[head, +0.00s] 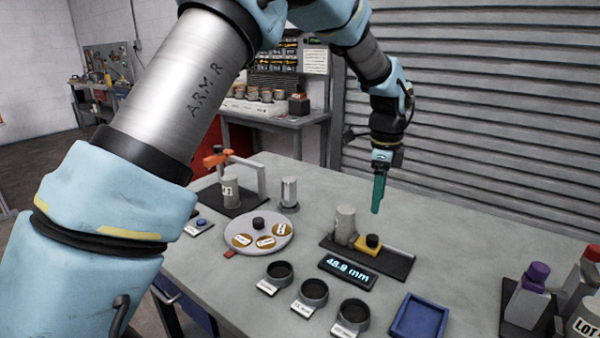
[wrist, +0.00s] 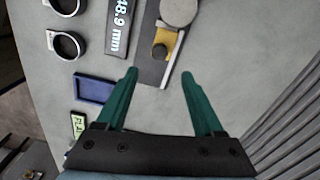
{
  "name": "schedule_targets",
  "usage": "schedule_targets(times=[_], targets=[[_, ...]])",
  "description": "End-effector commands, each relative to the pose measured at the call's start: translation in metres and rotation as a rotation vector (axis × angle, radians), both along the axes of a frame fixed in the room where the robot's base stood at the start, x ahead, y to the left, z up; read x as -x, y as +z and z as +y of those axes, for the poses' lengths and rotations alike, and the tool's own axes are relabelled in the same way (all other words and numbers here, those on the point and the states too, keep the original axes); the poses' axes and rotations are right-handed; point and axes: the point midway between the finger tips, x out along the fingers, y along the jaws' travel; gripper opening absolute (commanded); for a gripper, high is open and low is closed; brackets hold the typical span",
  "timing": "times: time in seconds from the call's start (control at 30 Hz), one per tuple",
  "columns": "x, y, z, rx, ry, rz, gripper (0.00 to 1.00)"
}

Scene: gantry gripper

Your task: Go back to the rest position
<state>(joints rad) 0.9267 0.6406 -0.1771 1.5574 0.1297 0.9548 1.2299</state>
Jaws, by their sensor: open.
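My gripper (head: 378,193) hangs from my arm above the back right part of the grey table (head: 440,240), pointing down. In the wrist view my gripper (wrist: 160,74) has its two green fingers spread apart with nothing between them. Beyond the fingertips, a measuring fixture (head: 395,262) with a yellow block (head: 366,246) and black knob stands on the table. A grey cylinder (head: 345,222) stands upright on that fixture and shows in the wrist view (wrist: 181,10). The gripper is apart from both.
A display (head: 348,269) reads 48.9 mm. Several dark round cups (head: 314,291) and a blue tray (head: 419,318) lie along the front. A round dial plate (head: 258,235) and another grey cylinder (head: 230,190) stand left. Bottles (head: 529,293) stand right. A ribbed shutter (head: 480,100) rises behind.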

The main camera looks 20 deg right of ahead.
Motion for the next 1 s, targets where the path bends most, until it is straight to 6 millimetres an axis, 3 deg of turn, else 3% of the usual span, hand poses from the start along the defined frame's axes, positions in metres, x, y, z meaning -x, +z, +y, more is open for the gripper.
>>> schedule_targets(times=[0.17,0.27,0.37,0.43,0.6,0.7,0.8,0.9,1.0], targets=[[-0.008,0.001,0.010,0.001,0.044,-0.003,0.69],[-0.029,0.004,0.043,0.007,0.185,-0.009,0.69],[-0.057,0.008,0.099,0.018,0.428,-0.019,0.69],[-0.073,0.010,0.149,0.029,0.639,-0.025,0.69],[-0.087,0.012,0.272,0.064,1.175,-0.040,0.69],[-0.076,0.010,0.342,0.089,1.502,-0.048,0.69],[-0.056,0.007,0.400,0.116,1.802,-0.051,0.69],[-0.033,0.002,0.440,0.140,2.039,-0.053,0.69],[-0.016,-0.001,0.462,0.159,2.194,-0.053,0.69]])
